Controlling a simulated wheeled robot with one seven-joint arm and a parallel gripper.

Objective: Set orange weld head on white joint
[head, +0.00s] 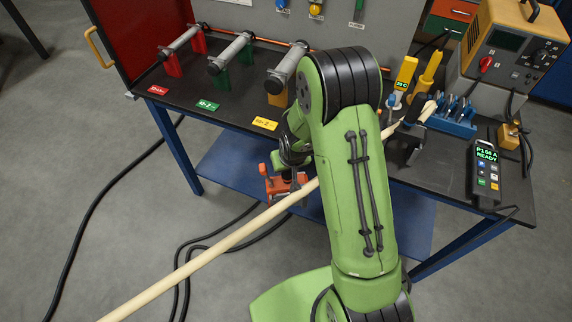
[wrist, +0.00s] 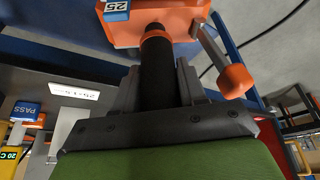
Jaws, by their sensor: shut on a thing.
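My gripper (wrist: 157,70) is shut on the black handle of the orange weld head (wrist: 185,18). The weld head carries a blue "25" tag and a side lever with an orange knob. In the head view it hangs below my wrist (head: 284,186), in front of the bench edge and clear of the bench top. The label colours I see on the joints are red (head: 158,90), green (head: 207,106) and yellow (head: 264,124). A white label (wrist: 74,92) shows in the wrist view. I cannot make out its joint; my arm hides part of the bench in the head view.
A long cream rod (head: 215,250) runs diagonally past the bench front, behind my arm. A blue rack (head: 452,122), a handheld display unit (head: 486,172) and an orange-cased machine (head: 515,45) stand at right. Black cables lie on the floor. Floor at left is mostly open.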

